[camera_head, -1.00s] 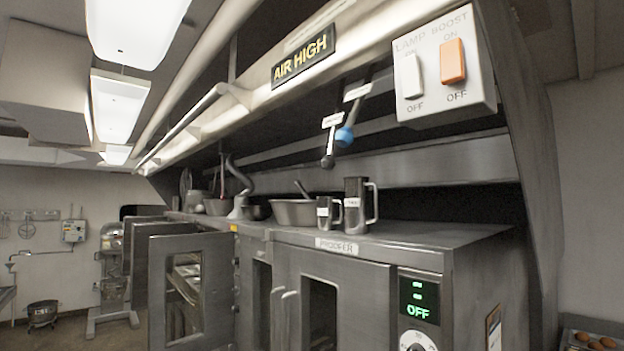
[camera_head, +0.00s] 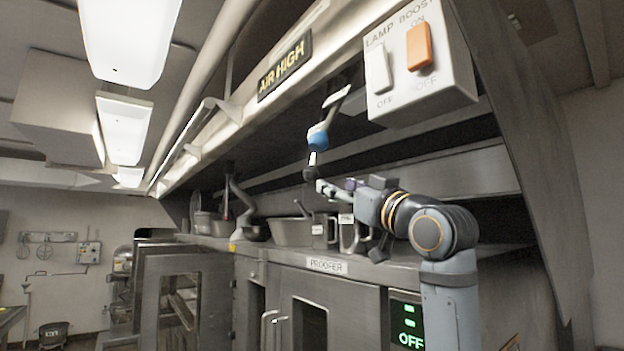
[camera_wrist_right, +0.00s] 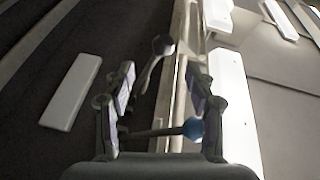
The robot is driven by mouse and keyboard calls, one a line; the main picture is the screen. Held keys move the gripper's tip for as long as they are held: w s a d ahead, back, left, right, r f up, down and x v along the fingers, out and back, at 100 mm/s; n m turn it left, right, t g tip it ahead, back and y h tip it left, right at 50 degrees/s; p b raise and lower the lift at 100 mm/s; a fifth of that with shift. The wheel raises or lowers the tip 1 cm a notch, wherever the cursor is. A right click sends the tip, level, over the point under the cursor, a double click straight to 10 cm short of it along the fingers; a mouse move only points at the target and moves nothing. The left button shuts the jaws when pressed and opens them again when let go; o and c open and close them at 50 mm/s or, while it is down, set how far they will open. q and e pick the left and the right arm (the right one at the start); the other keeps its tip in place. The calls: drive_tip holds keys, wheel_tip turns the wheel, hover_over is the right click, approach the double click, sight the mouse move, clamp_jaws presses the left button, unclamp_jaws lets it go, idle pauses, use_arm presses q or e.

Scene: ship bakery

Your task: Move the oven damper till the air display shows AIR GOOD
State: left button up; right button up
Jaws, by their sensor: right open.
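The air display (camera_head: 285,66) on the hood edge reads AIR HIGH in yellow letters. Below the hood hang two levers: one with a blue ball knob (camera_head: 318,138), one with a dark knob (camera_head: 309,174). Their tags are too small to read, so I cannot tell which is the oven damper. My right gripper (camera_head: 336,187) is open just below and right of the knobs. In the right wrist view the blue knob (camera_wrist_right: 193,128) appears beside the right finger, its rod crossing between the fingers; the dark knob (camera_wrist_right: 162,45) appears beyond the fingertips. Contact is unclear. My left gripper is out of view.
A switch box (camera_head: 418,62) marked LAMP and BOOST hangs on the hood, above my right arm. Metal mugs (camera_head: 322,232) and a pan (camera_head: 290,232) stand on the proofer top behind the gripper. An open oven door (camera_head: 160,300) is at left.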

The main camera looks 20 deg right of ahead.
sight(315, 176)
drive_tip(key=p+x, duration=0.7)
drive_tip(key=x, duration=0.3)
drive_tip(key=shift+w+a+r, duration=0.1)
drive_tip(key=shift+a+r, duration=0.05)
drive_tip(key=shift+a, duration=0.1)
drive_tip(key=shift+w+a, duration=0.1)
drive_tip(key=shift+w, duration=0.2)
drive_tip(key=shift+w+a, duration=0.1)
drive_tip(key=shift+w, duration=0.05)
clamp_jaws()
